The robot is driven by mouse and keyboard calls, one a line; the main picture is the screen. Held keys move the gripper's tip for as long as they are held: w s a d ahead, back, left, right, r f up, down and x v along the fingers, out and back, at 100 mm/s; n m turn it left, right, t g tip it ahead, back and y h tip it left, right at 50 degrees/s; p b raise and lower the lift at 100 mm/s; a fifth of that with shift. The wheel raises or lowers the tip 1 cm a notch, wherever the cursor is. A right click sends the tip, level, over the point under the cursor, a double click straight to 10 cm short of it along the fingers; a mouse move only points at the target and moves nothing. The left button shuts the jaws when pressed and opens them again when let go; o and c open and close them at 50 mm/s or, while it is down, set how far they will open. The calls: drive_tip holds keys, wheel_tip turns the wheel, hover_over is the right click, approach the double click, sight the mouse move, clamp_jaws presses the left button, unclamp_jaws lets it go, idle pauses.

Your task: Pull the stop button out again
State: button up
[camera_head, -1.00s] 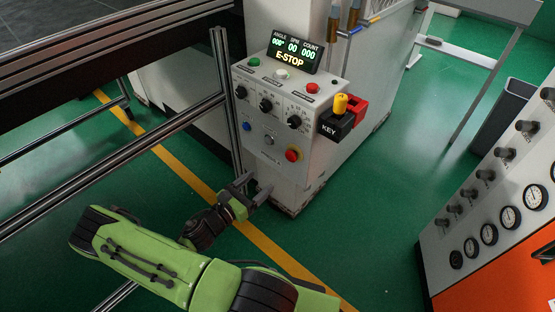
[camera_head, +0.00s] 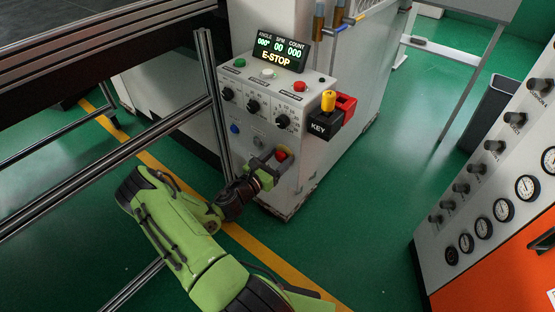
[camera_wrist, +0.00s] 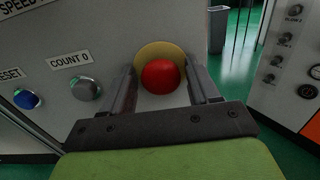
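The red stop button (camera_head: 281,154) with its yellow collar sits low on the right of the grey control panel (camera_head: 262,130). In the wrist view the red button (camera_wrist: 161,76) and the yellow collar (camera_wrist: 174,53) show between the two fingers. My gripper (camera_head: 270,164) is at the panel, in front of the button. In the wrist view my gripper (camera_wrist: 165,88) is open, one finger on each side of the button, with a gap on both sides. The display (camera_head: 280,50) reads E-STOP.
A blue reset button (camera_wrist: 27,99) and a grey count button (camera_wrist: 86,88) lie left of the stop button. Black knobs (camera_head: 253,106) sit above it. A key box (camera_head: 322,124) juts from the panel's right side. A metal post (camera_head: 212,95) stands left of the panel.

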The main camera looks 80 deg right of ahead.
clamp_jaws()
drive_tip(key=shift+w+a+p, duration=0.25)
drive_tip(key=shift+a+p, duration=0.25)
drive_tip(key=shift+a, duration=0.1)
drive_tip(key=shift+d, duration=0.1)
drive_tip(key=shift+o, duration=1.2)
unclamp_jaws()
drive_tip(key=shift+a, duration=0.2)
drive_tip(key=p+v, duration=0.2)
drive_tip(key=v, duration=1.3)
drive_tip(key=shift+w+a, duration=0.25)
